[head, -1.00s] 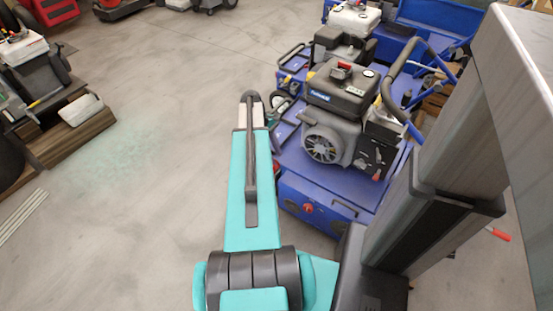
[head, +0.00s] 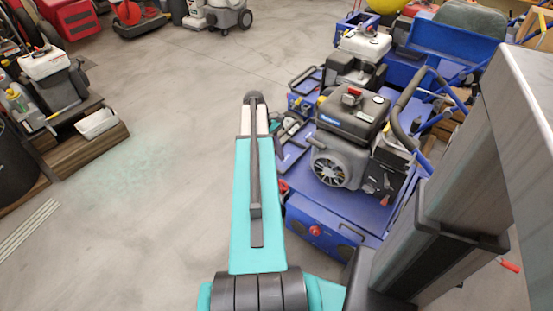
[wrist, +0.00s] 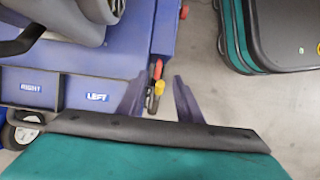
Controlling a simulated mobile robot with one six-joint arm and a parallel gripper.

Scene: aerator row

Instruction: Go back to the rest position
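My gripper (wrist: 158,84) shows in the wrist view with its two dark fingers spread apart. I see nothing held between them. In the head view my teal arm stretches forward beside the blue aerator (head: 325,213), and the gripper is hidden there. The blue machine's labels "RIGHT" and "LEFT" (wrist: 96,97) are at the left of the wrist view.
More blue machines (head: 440,42) stand behind the aerator. A shelf with a white bin (head: 97,123) is at the left. Open concrete floor (head: 180,130) lies between. A dark and green rounded object (wrist: 285,30) is at the top right of the wrist view.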

